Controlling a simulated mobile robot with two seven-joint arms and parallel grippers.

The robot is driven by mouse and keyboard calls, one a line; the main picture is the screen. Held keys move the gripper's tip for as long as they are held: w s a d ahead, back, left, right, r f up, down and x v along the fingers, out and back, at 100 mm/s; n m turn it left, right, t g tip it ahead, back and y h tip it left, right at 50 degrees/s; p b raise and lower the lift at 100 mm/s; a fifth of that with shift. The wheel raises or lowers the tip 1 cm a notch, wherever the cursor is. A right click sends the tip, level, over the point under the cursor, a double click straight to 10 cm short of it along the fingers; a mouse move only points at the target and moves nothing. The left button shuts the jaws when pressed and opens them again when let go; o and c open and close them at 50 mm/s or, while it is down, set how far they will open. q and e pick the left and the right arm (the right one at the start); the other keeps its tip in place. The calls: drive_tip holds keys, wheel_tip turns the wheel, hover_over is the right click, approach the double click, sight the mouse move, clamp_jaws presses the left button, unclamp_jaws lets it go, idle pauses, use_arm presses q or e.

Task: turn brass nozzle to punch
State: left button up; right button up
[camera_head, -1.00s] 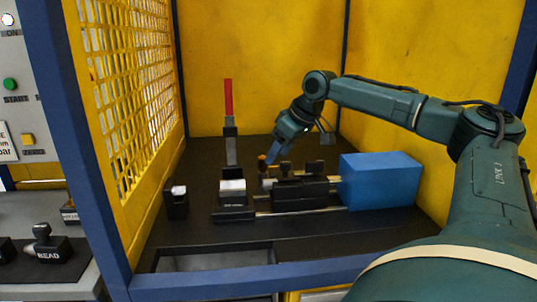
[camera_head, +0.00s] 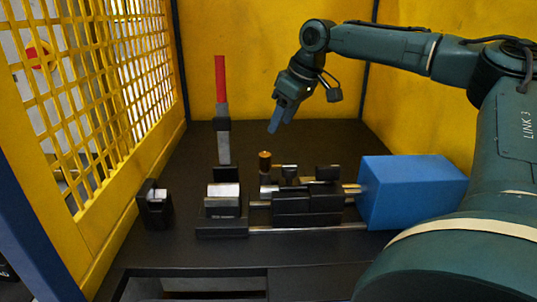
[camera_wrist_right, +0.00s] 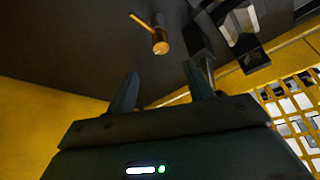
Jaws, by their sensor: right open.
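The brass nozzle (camera_head: 265,161) stands upright on the black fixture, left of the black carriage blocks. In the right wrist view a brass cylinder (camera_wrist_right: 160,42) with a thin brass-coloured rod (camera_wrist_right: 142,23) at its side shows beyond the fingertips. My right gripper (camera_head: 276,126) hangs above the nozzle in the head view, apart from it, with fingers pointing down. In the right wrist view its two fingers (camera_wrist_right: 161,88) are spread with nothing between them. My left gripper is out of view. I cannot tell which part is the punch.
A blue block (camera_head: 415,190) sits right of the black carriage (camera_head: 305,203) on metal rails. A red-handled lever (camera_head: 221,90) stands upright behind a clamp block (camera_head: 222,208). A small black block (camera_head: 155,207) stands at left. Yellow mesh (camera_head: 95,110) and yellow walls enclose the bench.

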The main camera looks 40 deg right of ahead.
sight(267, 154)
drive_tip(key=x, duration=1.2)
drive_tip(key=shift+a+f+b, duration=0.2)
drive_tip(key=shift+f+b, duration=0.15)
drive_tip(key=shift+c, duration=0.4)
clamp_jaws()
